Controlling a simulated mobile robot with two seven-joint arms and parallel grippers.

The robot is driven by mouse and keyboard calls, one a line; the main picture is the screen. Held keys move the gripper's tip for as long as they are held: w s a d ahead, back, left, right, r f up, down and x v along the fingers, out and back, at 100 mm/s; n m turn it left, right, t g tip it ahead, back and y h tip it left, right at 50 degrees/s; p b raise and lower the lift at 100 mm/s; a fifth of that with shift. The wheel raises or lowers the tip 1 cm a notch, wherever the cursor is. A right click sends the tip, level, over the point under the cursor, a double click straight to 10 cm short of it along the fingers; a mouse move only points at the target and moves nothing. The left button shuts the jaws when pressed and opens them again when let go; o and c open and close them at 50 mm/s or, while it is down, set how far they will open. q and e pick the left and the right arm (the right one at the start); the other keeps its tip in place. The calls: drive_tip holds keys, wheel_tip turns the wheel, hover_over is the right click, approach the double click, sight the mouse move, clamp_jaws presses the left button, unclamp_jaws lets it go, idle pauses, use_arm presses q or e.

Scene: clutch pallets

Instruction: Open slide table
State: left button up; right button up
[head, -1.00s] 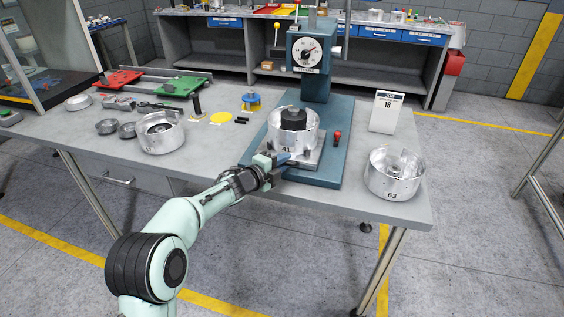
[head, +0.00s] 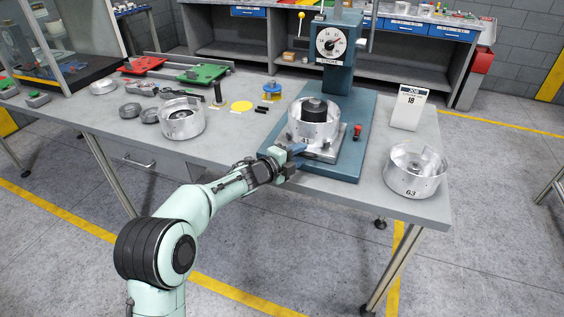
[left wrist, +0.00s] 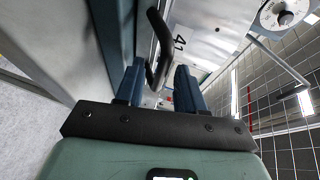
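The slide table is a grey plate (head: 332,156) on the blue base of a press. A metal drum marked 41 (head: 326,131) with a black core stands on it. My left gripper (head: 287,158) is at the plate's front left side, just below the drum. In the left wrist view, a dark curved handle (left wrist: 155,28) reaches between the two blue fingers (left wrist: 158,90) of my left gripper. The fingers are apart with gaps beside the handle, so the gripper looks open; any contact is unclear. My right gripper is not in view.
The blue press base (head: 352,150) carries a red-knobbed lever (head: 357,131) to the right. A drum marked 63 (head: 415,170) and a number card (head: 409,107) stand right of it. Another drum (head: 181,120) stands left. The grey workbench (head: 240,138) has its front edge by my arm.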

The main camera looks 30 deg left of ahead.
use_arm(q)
drive_tip(key=v, duration=1.2)
drive_tip(key=shift+w+d, duration=0.1)
